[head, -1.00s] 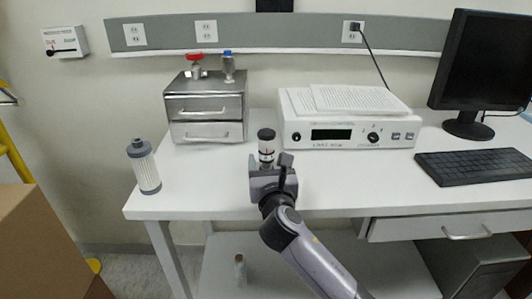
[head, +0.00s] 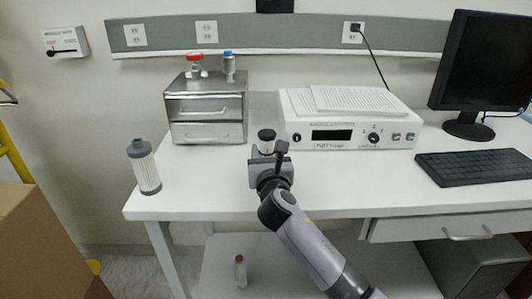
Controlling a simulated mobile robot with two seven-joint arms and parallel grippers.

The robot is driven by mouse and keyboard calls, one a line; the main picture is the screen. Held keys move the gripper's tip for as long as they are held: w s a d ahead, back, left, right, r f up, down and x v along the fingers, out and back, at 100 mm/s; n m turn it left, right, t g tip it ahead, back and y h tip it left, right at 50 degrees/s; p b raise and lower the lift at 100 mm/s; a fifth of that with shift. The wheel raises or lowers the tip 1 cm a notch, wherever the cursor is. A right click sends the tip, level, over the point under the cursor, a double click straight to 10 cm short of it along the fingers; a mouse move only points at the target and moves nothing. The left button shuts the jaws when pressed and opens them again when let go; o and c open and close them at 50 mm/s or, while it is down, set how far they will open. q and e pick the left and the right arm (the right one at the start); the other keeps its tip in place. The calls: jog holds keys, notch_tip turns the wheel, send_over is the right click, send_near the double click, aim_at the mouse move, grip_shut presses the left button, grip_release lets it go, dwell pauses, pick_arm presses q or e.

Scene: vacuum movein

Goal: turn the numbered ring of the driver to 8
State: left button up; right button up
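The driver (head: 266,145) stands upright near the middle of the white table, with a dark cap and a pale ring below it. Its lower part is hidden behind my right gripper (head: 268,162). No numbers on the ring can be read at this size. My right gripper comes in from the lower right and is right at the driver's near side. Whether its fingers are closed on the driver cannot be seen. My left gripper is not in view.
A white instrument (head: 348,136) with papers on top stands right of the driver. A steel drawer unit (head: 206,108) with two valves is at the back left. A grey-capped filter (head: 144,168) stands at the left edge. A keyboard (head: 474,166) and monitor (head: 484,62) are at the right.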

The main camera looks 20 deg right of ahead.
jog(key=shift+f+h, duration=0.1)
jog(key=shift+h, duration=0.2)
jog(key=shift+m+g+h+b, duration=0.3)
jog(key=shift+m+h+b, duration=0.15)
jog(key=shift+m+h, duration=0.55)
jog(key=shift+s+d+m+g+h, duration=0.15)
jog(key=shift+m+g+h, duration=0.4)
jog(key=shift+h, duration=0.4)
jog(key=shift+d+m+g+h, duration=0.15)
jog(key=shift+m+g+h, duration=0.4)
jog(key=shift+h, duration=0.4)
jog(key=o, duration=1)
jog(key=shift+b+v, duration=0.3)
jog(key=shift+v, duration=3.3)
